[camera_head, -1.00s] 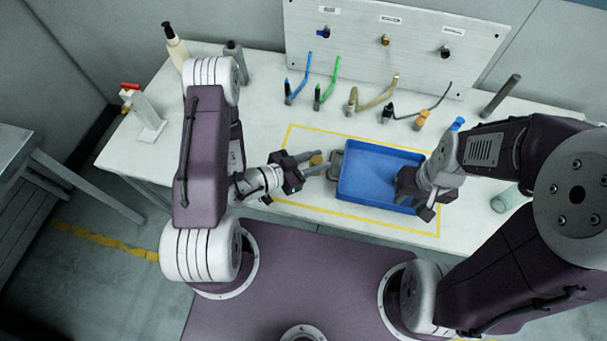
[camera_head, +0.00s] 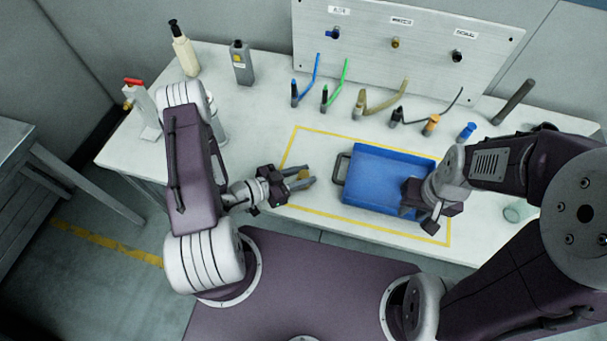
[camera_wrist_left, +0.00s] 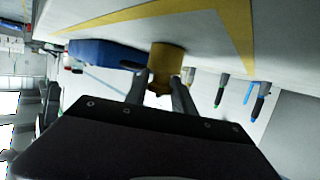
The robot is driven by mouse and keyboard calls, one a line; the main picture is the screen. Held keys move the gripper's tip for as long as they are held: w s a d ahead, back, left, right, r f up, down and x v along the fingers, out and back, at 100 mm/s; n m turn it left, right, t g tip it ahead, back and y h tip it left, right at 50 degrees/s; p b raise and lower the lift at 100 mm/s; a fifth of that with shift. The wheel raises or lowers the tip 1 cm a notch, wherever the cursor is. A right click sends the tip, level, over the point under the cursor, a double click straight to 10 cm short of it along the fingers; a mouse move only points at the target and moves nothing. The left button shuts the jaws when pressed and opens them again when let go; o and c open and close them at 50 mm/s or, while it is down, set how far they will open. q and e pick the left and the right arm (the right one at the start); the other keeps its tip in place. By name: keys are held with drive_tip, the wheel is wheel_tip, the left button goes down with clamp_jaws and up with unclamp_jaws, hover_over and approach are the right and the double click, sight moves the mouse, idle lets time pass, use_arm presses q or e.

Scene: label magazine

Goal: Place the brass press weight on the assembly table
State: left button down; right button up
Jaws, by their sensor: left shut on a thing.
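The brass press weight (camera_wrist_left: 166,62) is a short gold cylinder between the fingers of my left gripper (camera_wrist_left: 160,92) in the left wrist view. In the head view the weight (camera_head: 303,176) is small and partly hidden by the fingers. My left gripper (camera_head: 300,180) is shut on it, over the yellow-outlined area of the white assembly table (camera_head: 255,115), left of the blue tray. The weight is close to the table top; I cannot tell whether it touches.
The blue tray (camera_head: 385,160) has a dark handle on its left, near the weight. Several markers and hoses stand behind it under a grey panel (camera_head: 400,25). Bottles (camera_head: 185,50) and a red-topped dispenser (camera_head: 140,105) stand at the left. The table between is clear.

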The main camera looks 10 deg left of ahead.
use_arm(q)
drive_tip(key=c, duration=1.1)
unclamp_jaws()
drive_tip(key=shift+f, duration=0.1)
drive_tip(key=shift+o, duration=0.2)
